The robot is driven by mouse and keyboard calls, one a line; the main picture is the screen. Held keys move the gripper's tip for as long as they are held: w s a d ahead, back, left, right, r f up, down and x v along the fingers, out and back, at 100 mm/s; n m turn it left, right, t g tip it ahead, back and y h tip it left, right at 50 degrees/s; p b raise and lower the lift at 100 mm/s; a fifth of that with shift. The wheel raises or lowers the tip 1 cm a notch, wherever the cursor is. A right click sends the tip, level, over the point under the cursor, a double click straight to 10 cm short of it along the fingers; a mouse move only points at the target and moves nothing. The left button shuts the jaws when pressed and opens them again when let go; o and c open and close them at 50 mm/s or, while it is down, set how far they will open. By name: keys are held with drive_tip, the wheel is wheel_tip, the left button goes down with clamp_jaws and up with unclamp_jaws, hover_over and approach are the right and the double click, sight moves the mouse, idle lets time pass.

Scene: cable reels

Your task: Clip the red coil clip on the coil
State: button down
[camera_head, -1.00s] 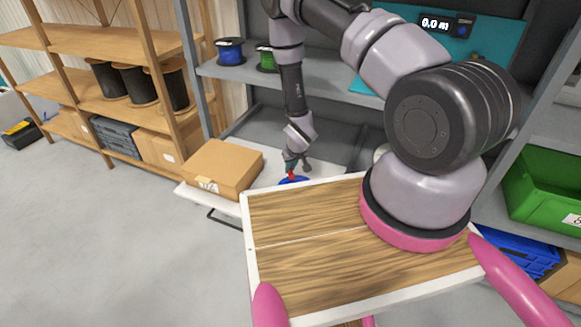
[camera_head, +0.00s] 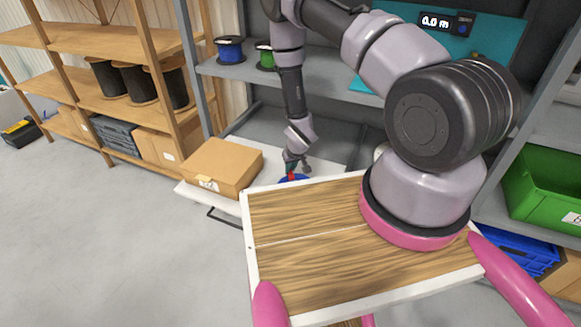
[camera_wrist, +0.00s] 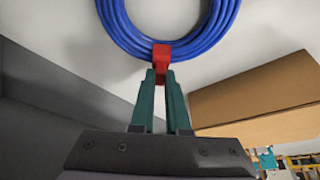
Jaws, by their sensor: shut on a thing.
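The blue coil (camera_wrist: 196,52) lies on a white surface in the wrist view. In the head view, only part of the coil (camera_head: 294,178) shows past the edge of my wooden top. The red coil clip (camera_wrist: 161,53) is at the near edge of the coil and overlaps the strands in the picture. Whether it is fully seated around them I cannot tell. My gripper (camera_wrist: 160,78) is shut on the clip's lower end with its green fingers. In the head view, my gripper (camera_head: 292,166) points down at the coil, with the red clip between its fingertips.
A cardboard box (camera_head: 222,167) stands left of the coil on the white tabletop (camera_head: 192,193); it is close on the right in the wrist view (camera_wrist: 255,95). A grey shelf with a blue reel (camera_head: 230,50) and a green reel (camera_head: 265,56) is above.

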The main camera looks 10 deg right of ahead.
drive_tip(key=shift+f, duration=0.7)
idle(0.8)
drive_tip(key=c, duration=0.5)
unclamp_jaws()
drive_tip(key=shift+r, duration=3.55)
